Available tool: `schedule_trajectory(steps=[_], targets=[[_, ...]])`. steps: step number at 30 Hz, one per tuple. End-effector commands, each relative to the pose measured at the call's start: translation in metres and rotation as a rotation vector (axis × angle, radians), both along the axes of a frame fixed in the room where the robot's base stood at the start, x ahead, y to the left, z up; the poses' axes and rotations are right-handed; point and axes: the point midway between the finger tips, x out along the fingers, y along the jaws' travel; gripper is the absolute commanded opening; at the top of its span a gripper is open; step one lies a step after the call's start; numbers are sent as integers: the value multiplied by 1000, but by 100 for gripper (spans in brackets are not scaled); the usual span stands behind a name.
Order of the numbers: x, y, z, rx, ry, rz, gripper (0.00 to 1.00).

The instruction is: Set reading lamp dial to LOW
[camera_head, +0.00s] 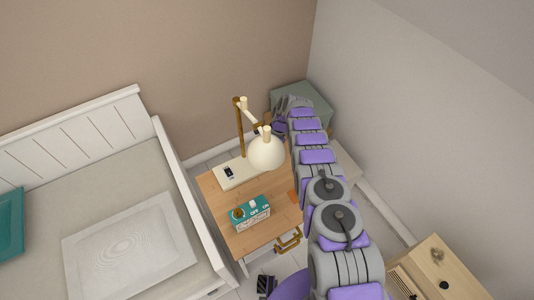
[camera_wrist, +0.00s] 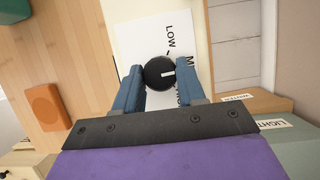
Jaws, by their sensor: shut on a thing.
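In the wrist view, a round black dial (camera_wrist: 154,66) with a white pointer mark sits on a white label plate (camera_wrist: 130,38). The plate reads LOW above the dial, and a word starting with M is partly hidden at its right. The pointer mark points right, toward the M word. My gripper (camera_wrist: 161,78) has its blue fingers on both sides of the dial, shut on it. In the head view, the reading lamp (camera_head: 266,153) has a cream shade and brass stem; my arm reaches past its right side, and the dial cannot be made out.
The wooden desk (camera_head: 216,197) carries a teal box (camera_head: 250,213) near the front. An orange block (camera_wrist: 46,107) lies left of my gripper. A green box (camera_wrist: 285,150) labelled LIGHT and a tan box (camera_wrist: 247,103) stand close at right. A bed (camera_head: 60,185) is on the left.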

Motion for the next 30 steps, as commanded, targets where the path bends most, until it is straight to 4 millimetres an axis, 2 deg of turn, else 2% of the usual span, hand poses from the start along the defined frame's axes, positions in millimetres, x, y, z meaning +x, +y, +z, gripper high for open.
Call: schedule_trajectory(steps=[9,24,25,30], targets=[[4,2,1,3,-11,79,9],[4,2,3,3,-13,89,9],[4,2,3,3,-13,89,42],[3,1,2,2,-8,90,59]])
